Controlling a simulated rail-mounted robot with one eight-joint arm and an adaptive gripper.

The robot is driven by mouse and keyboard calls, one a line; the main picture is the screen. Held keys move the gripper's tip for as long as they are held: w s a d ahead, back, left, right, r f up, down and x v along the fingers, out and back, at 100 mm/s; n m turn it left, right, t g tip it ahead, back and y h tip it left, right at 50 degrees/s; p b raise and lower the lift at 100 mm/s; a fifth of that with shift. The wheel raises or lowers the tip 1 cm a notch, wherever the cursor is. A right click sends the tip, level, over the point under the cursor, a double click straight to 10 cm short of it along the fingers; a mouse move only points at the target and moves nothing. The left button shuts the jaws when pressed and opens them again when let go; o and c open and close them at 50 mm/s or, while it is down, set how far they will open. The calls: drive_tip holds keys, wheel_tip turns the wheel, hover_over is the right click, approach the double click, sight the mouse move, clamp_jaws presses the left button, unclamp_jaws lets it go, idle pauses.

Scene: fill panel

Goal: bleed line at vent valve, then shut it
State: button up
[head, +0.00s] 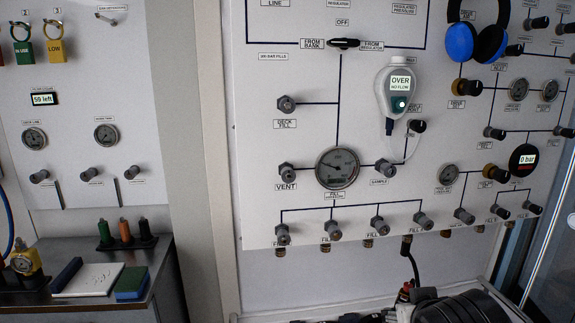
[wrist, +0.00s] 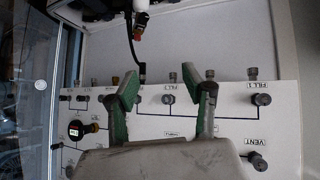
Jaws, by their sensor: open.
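The vent valve (head: 286,169) is a dark knob on the white panel, above its VENT label, left of the round fill pressure gauge (head: 337,168). In the wrist view, which looks upside down, the vent valve (wrist: 257,161) is at the lower right, beyond the right finger. My gripper (wrist: 168,92) is open and empty, its two green-grey fingers spread in front of the row of fill valves. It is apart from the vent valve and does not show in the head view. The gauge is not visible in the wrist view, and its needle is too small to read surely.
Several fill valves (head: 335,233) line the panel's lower edge; a black hose (head: 411,265) hangs from one. A sampler (head: 396,92) reading "OVER NO FLOW" and blue headphones (head: 476,38) hang on the panel. A bench (head: 100,312) stands at left, black gear at bottom right.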

drive_tip(key=w+a+r+t+p, duration=0.2)
drive_tip(key=w+r+t+p, duration=0.1)
drive_tip(key=w+r, duration=0.3)
drive_tip(key=n+t+y+p, duration=0.5)
drive_tip(key=n+y+p, duration=0.1)
drive_tip(key=p, duration=0.1)
approach(289, 176)
drive_tip(key=x, duration=1.1)
drive_tip(key=shift+s, duration=0.1)
clamp_jaws()
